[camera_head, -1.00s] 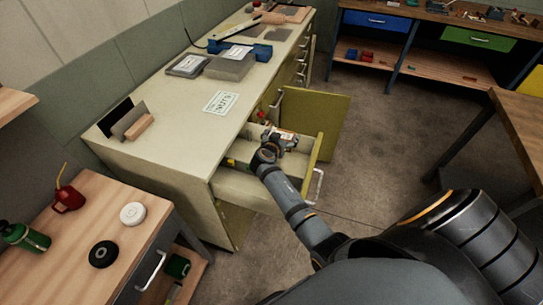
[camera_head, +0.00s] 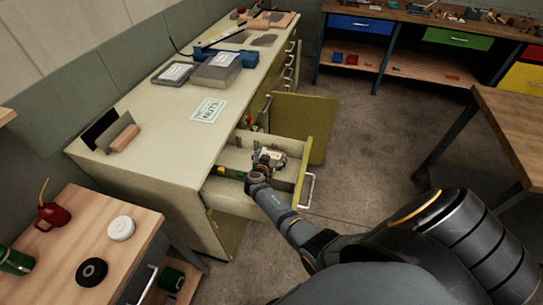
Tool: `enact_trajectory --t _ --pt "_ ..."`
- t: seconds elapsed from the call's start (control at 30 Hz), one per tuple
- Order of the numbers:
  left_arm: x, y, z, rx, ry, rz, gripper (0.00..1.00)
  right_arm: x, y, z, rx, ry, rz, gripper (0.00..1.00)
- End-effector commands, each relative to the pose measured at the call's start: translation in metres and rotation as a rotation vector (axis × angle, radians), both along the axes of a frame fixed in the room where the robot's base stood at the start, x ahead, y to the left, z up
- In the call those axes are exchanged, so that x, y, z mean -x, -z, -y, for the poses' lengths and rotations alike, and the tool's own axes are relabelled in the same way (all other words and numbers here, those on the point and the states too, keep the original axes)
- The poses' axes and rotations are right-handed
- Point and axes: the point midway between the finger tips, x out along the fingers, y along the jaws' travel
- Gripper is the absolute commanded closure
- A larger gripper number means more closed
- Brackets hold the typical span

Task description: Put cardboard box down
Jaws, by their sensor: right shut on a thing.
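My right gripper (camera_head: 268,164) reaches into the open drawer (camera_head: 308,160) of the cream cabinet. It is shut on a small cardboard box (camera_head: 267,154), seen as a pale, brownish patch at the fingertips. The gripper and my forearm hide much of the box. I cannot tell whether the box touches the drawer floor. My left gripper is out of view.
A yellow-green cabinet door (camera_head: 304,122) stands open behind the drawer. The cabinet top holds a NUTS sign (camera_head: 208,110), a grey box (camera_head: 217,70) and a tan block (camera_head: 125,138). A wooden table (camera_head: 510,115) stands at right, with clear floor between.

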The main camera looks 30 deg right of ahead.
Motion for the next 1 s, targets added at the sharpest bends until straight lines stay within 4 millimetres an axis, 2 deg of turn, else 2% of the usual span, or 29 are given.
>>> enact_trajectory --t 0.07,0.1,0.17,0.47,0.57,0.67,1.0 --pt "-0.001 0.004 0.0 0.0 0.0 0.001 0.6 -0.001 0.002 0.0 0.002 0.0 0.003 0.63" --pt "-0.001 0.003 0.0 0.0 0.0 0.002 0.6 0.0 0.002 0.0 0.0 0.0 0.0 0.07" --pt "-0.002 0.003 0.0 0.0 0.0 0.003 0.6 0.0 0.002 0.0 0.0 0.0 0.0 0.0" --pt "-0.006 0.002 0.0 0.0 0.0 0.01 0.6 0.0 0.002 0.0 0.0 0.0 0.0 0.0" --pt "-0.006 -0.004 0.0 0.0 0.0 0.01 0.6 0.0 -0.003 0.0 -0.001 0.0 -0.001 0.0" --pt "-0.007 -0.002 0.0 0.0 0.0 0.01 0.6 0.008 -0.004 -0.01 -0.004 -0.002 0.0 0.0" --pt "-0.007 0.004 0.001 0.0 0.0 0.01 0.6 0.042 -0.026 -0.049 -0.002 0.0 -0.001 0.0"
